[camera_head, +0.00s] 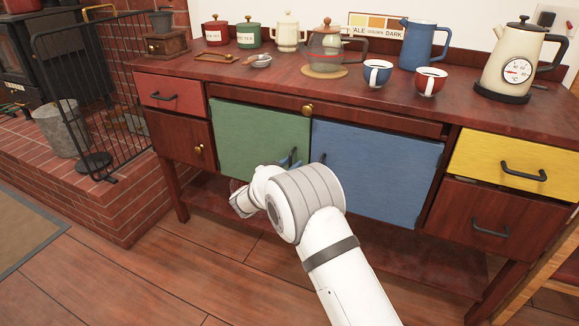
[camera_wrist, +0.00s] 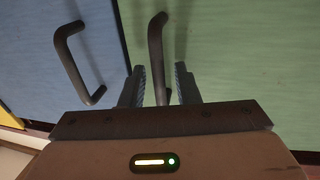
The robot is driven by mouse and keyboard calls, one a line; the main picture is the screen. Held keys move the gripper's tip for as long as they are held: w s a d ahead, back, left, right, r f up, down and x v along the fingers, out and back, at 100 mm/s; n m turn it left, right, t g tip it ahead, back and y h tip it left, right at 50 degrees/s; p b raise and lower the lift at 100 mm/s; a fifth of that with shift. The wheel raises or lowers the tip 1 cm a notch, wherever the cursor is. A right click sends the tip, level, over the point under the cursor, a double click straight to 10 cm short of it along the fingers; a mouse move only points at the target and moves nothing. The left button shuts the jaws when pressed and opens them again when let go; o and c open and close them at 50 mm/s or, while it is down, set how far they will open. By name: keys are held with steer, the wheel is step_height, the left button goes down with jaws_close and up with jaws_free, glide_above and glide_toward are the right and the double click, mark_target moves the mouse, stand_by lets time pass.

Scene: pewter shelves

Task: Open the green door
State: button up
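The green door (camera_head: 250,135) is shut in the middle of the sideboard, left of the blue door. It fills the right side of the wrist view (camera_wrist: 235,50). Its dark bar handle (camera_wrist: 156,50) stands near the door edge and partly shows in the head view (camera_head: 291,157). My gripper (camera_wrist: 159,84) is open, with one finger on each side of the handle's end. A gap shows on both sides, so the fingers are not clamped on it. In the head view my arm hides the fingers and the door's lower part.
The blue door (camera_head: 375,170) is shut, with its own dark handle (camera_wrist: 72,60) close beside my gripper. Red (camera_head: 170,92) and yellow (camera_head: 510,158) drawers flank the doors. Cups, canisters and kettles stand on the sideboard top (camera_head: 290,86). A black fire screen (camera_head: 95,95) stands left.

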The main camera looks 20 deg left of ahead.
steer(key=shift+w, duration=0.1)
jaws_close()
stand_by(0.4)
